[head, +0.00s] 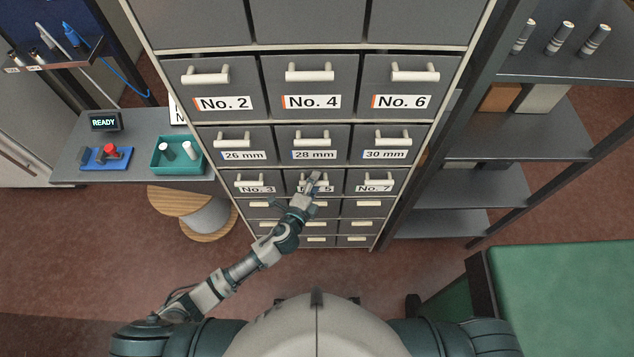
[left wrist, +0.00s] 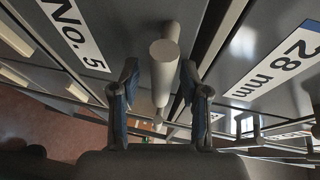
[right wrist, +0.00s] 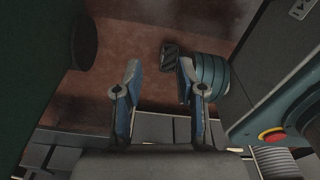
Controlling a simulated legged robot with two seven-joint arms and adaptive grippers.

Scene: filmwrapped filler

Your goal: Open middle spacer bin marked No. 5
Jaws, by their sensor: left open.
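The grey bin marked No. 5 (head: 341,179) is the middle one of its row in the cabinet, between No. 3 (head: 257,188) and No. 7 (head: 374,187). Its front looks flush with its neighbours. My left gripper (head: 315,181) is in front of it and partly covers its label and handle. In the left wrist view the open fingers stand on either side of a pale bar handle (left wrist: 163,85), with gaps visible. The No. 5 label (left wrist: 72,35) shows beside it. My right gripper (right wrist: 158,75) is open and empty in the right wrist view, away from the cabinet.
The 28 mm bin (head: 313,141) with its protruding handle is directly above. Small drawers (head: 357,225) lie below. A side shelf (head: 75,140) at left holds a teal tray (head: 158,168). Open shelves (head: 480,147) and a green-topped table (head: 565,290) stand at right.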

